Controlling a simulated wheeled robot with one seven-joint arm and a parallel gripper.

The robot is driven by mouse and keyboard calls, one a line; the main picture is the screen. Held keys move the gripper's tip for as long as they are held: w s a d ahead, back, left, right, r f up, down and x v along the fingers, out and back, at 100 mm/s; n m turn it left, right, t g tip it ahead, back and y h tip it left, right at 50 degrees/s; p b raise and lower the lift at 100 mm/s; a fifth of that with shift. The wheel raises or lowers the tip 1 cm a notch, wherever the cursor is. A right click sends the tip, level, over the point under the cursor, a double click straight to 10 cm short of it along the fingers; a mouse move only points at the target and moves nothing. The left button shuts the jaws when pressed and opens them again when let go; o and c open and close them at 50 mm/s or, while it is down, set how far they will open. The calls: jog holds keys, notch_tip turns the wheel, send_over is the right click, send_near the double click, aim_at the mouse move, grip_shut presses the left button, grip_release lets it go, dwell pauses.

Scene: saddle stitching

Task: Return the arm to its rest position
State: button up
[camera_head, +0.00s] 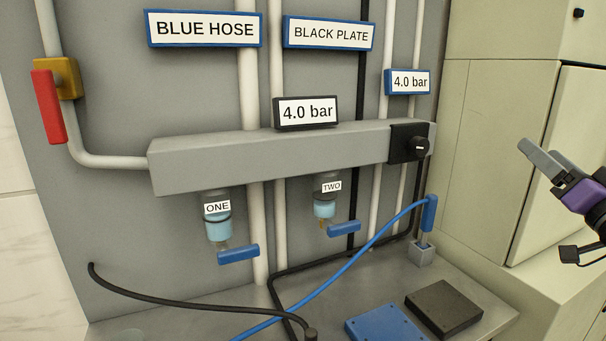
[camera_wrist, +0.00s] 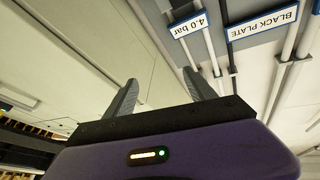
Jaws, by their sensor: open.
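My gripper (camera_head: 541,160) is at the right edge in the head view, in front of the cream cabinet. It is raised above the bench and apart from the pipework. In the wrist view the two grey fingers (camera_wrist: 160,92) are spread with nothing between them, above a purple gripper body. The rest of my arm is mostly outside the head view.
A grey manifold (camera_head: 270,158) with bowls ONE (camera_head: 217,218) and TWO (camera_head: 325,198) is on the wall panel. A red-handled valve (camera_head: 48,106) is at left. A blue hose (camera_head: 345,266), a blue plate (camera_head: 385,326) and a black plate (camera_head: 443,307) are at the bench. The cream cabinet (camera_head: 500,130) stands behind my gripper.

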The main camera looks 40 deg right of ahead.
jog(key=w+a+f+g+h, duration=0.2)
jog(key=w+a+f, duration=0.1)
jog(key=a+f, duration=1.95)
jog(key=s+a+f+n+y, duration=0.5)
jog(key=s+a+f+y, duration=0.2)
jog(key=a, duration=0.4)
jog(key=s+a+f+n+g+y, duration=0.1)
jog(key=s+a+f+n+y, duration=0.4)
jog(key=a, duration=0.7)
notch_tip(320, 180, down, 2)
jog(key=s+y, duration=0.1)
jog(key=s, duration=0.2)
jog(key=shift+a+f+y, duration=0.25)
jog(key=shift+y, duration=0.15)
